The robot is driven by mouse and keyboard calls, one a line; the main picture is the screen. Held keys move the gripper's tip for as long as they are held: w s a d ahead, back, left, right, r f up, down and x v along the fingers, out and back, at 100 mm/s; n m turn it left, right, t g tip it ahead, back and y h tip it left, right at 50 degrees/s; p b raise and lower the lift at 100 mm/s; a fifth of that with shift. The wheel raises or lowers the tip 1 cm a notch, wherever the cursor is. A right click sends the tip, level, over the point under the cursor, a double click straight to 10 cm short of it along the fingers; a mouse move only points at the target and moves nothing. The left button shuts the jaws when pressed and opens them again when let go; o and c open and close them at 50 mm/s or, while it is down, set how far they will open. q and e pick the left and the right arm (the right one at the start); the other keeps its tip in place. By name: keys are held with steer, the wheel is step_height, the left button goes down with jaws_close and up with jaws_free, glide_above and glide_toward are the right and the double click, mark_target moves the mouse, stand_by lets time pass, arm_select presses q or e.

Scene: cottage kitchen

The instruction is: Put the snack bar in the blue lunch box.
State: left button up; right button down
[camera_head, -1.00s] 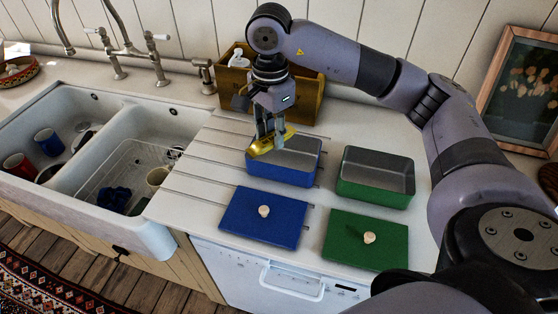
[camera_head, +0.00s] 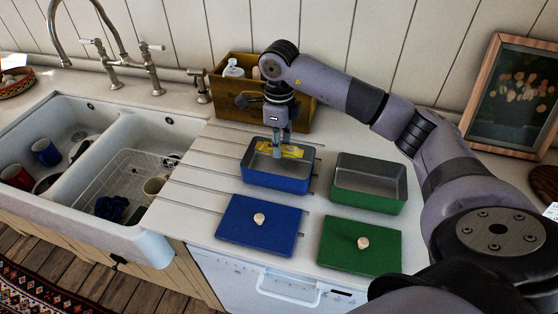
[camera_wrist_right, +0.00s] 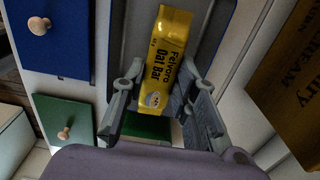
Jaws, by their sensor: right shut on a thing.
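The snack bar, a yellow "Oat Bar" packet (camera_head: 292,152), shows inside the opening of the blue lunch box (camera_head: 274,183), near its back. It also shows in the right wrist view (camera_wrist_right: 170,52), between the fingers. My right gripper (camera_head: 278,154) points down into the blue box and is shut on the bar. I cannot tell whether the bar touches the box floor. The blue box is open, with a grey inside. Its blue lid (camera_head: 240,228) lies flat in front of it. My left gripper is not in view.
An open green lunch box (camera_head: 370,200) stands right of the blue one, its green lid (camera_head: 340,249) in front. A wooden crate (camera_head: 236,94) with bottles stands behind. The double sink (camera_head: 120,150) holding cups is left. A framed picture (camera_head: 512,98) leans at the right.

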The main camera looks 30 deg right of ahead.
mark_target(279, 172)
step_height(279, 172, down, 8)
steer(key=shift+r+p, duration=0.15)
steer(key=shift+p, duration=0.55)
steer(key=c, duration=1.3)
jaws_free()
